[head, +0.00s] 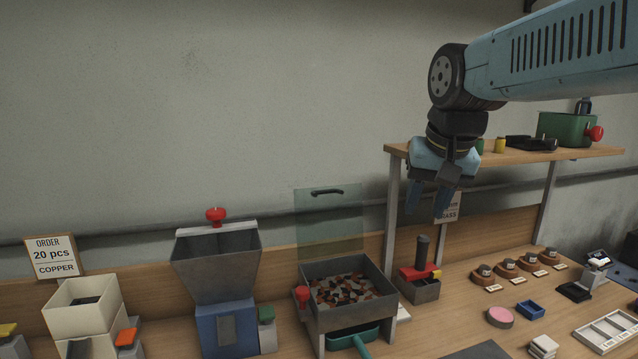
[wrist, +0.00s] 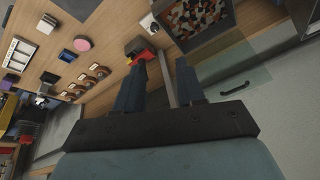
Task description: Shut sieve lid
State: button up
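The sieve (head: 346,303) is a grey box on legs, holding a bed of mixed brown, copper and dark pieces. Its lid (head: 329,219) is a clear greenish panel with a dark handle (head: 327,191) along its top edge. The lid stands upright at the sieve's back edge, so the box is open on top. In the wrist view the lid (wrist: 238,72) and its handle (wrist: 235,87) show at the right. My gripper (head: 429,200) is above and to the right of the sieve, apart from the lid. Its fingers (wrist: 158,88) are spread with nothing between them.
A hopper (head: 216,260) stands to the left. A small press (head: 420,275) and a shelf (head: 510,155) are to the right. The wall is close behind.

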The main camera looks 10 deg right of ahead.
jog(key=w+a+r+m+g, duration=0.1)
jog(key=w+a+r+m, duration=0.2)
jog(key=w, duration=0.5)
jog(key=w+a+r+m+g, duration=0.2)
jog(key=w+a+r+m, duration=0.1)
jog(key=w, duration=0.5)
jog(key=w+a+r+m+g, duration=0.1)
jog(key=w+a+r+m, duration=0.25)
jog(key=w, duration=0.45)
jog(key=w+a+f+m+g, duration=0.2)
jog(key=w+a+m, duration=0.25)
jog(key=w, duration=0.35)
jog(key=shift+n+h, duration=0.3)
jog(key=shift+n, duration=0.2)
jog(key=f, duration=0.4)
jog(key=s+f, duration=0.1)
jog(key=f, duration=0.3)
jog(key=s+f, duration=0.1)
jog(key=f, duration=0.4)
jog(key=shift+s+d, duration=0.15)
jog(key=shift+d, duration=0.05)
jog(key=shift+c, duration=0.3)
grip_shut()
